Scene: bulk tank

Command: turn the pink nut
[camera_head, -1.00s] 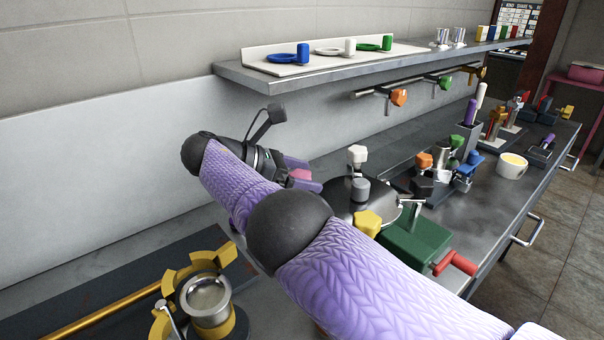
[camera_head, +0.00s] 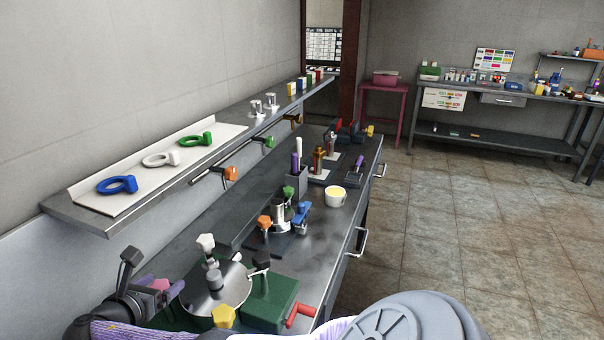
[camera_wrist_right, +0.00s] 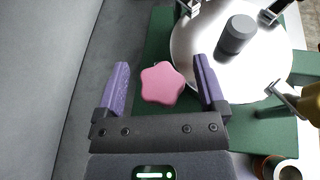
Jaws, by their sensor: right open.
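The pink nut (camera_wrist_right: 162,84) is a rounded, star-shaped knob at the edge of a round silver lid (camera_wrist_right: 215,38) on a green base. My right gripper (camera_wrist_right: 162,80) is open, with one purple finger on each side of the nut and a gap to each. In the head view the right gripper (camera_head: 160,292) is at the lower left, beside the lid (camera_head: 215,290), and the pink nut (camera_head: 159,285) shows between its fingers. My left gripper is not in view.
A shelf (camera_head: 75,210) with coloured rings runs above the bench. The floor at right is clear.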

